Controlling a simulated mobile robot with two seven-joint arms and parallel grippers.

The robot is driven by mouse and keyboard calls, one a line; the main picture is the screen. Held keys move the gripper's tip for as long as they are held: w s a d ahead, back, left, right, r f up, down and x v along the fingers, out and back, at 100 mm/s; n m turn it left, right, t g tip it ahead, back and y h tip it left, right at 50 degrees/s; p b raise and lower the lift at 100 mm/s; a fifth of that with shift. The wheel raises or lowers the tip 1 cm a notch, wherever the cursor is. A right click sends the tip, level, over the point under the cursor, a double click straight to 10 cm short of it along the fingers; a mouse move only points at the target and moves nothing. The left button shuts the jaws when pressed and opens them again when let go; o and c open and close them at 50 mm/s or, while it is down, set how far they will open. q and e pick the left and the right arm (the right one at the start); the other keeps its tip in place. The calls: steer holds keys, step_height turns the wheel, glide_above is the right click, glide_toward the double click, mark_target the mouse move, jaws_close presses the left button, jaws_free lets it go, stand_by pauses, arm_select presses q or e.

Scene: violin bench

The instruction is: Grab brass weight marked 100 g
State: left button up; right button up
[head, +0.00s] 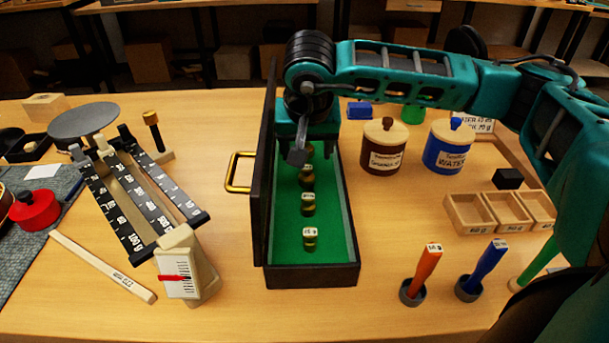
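Several small brass weights stand in a row in a dark case (312,274) with green lining: the nearest weight (310,239), one behind it (308,205), a third (307,176), and a farther one (310,151) partly hidden by my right gripper. Their top labels are too small to read, so I cannot tell which is 100 g. My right gripper (298,157) points down over the far part of the case, at the farther weights. Its fingers are mostly hidden, so whether it is open or holds anything is unclear. My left gripper is not in view.
The case's lid (262,190) stands open on the left, with a brass handle (240,172). A balance with black scales (140,190) is further left. Two labelled jars (383,148) (449,147), wooden trays (500,212) and coloured tools in cups (421,275) stand right.

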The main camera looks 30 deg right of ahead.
mark_target(307, 168)
steer(key=b+x, duration=0.1)
steer(key=x, duration=0.7)
steer(key=shift+d+f, duration=0.1)
steer(key=shift+f, duration=0.05)
steer(key=c, duration=1.2)
